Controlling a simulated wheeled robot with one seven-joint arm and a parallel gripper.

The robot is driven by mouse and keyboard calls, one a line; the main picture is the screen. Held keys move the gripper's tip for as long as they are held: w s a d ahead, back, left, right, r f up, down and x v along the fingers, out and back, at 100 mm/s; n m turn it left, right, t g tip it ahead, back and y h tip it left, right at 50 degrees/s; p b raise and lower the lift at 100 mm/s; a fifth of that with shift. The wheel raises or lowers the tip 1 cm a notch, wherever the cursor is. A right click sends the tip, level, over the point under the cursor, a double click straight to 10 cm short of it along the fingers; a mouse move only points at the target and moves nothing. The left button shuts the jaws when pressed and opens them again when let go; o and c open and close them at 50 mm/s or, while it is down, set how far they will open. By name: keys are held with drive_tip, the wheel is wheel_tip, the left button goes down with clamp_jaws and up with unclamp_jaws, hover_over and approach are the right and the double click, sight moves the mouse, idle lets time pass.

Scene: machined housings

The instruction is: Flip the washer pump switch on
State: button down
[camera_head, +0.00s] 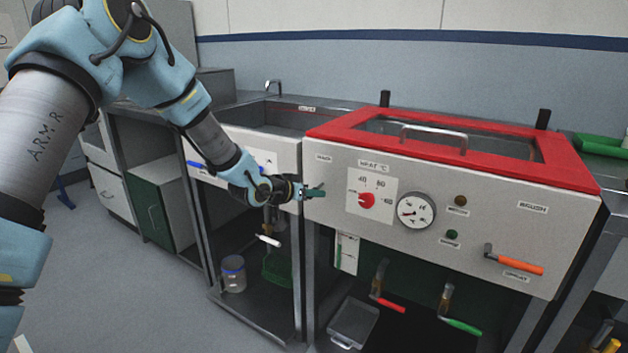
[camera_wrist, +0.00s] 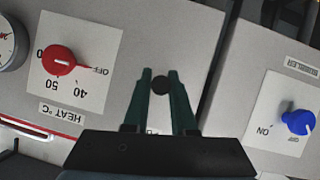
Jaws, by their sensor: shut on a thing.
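The washer is the grey-fronted cabinet with the red-framed lid (camera_head: 450,143). In the wrist view, a small dark round switch (camera_wrist: 161,85) sits on its pale front panel (camera_wrist: 190,45), to the right of the red heat dial. My gripper (camera_head: 315,191) is at the panel's left end in the head view. In the wrist view its two green fingers (camera_wrist: 160,78) are closed around the dark switch, one on each side. A label by the switch is mostly hidden by my gripper, so I cannot read it. Whether the switch is on or off I cannot tell.
The red heat dial (camera_head: 367,200) and round gauge (camera_head: 416,211) are right of my gripper. A blue knob (camera_wrist: 298,121) with on and off marks is on the neighbouring panel. An orange handle (camera_head: 515,262) projects at right. Red (camera_head: 390,303) and green (camera_head: 461,325) valve handles hang below.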

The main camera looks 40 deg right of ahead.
sight(318, 187)
wheel_tip(318, 187, up, 3)
drive_tip(key=y+p, duration=0.3)
drive_tip(key=p, duration=0.4)
drive_tip(key=shift+g, duration=0.4)
drive_tip(key=y+p, duration=0.2)
drive_tip(key=p, duration=0.1)
drive_tip(key=shift+w+d+r+g+y, duration=0.1)
drive_tip(key=shift+d+r+g+y, duration=0.1)
drive_tip(key=shift+d+g+y, duration=0.1)
drive_tip(key=shift+d+r+n+y+p, duration=0.1)
drive_tip(key=shift+n+y+p, duration=0.2)
drive_tip(key=shift+y+p, duration=0.6)
drive_tip(key=c, duration=0.7)
unclamp_jaws()
drive_tip(key=b+v, duration=0.2)
drive_tip(key=v, duration=0.8)
drive_tip(key=shift+w+r, duration=0.15)
drive_tip(key=shift+r, duration=0.2)
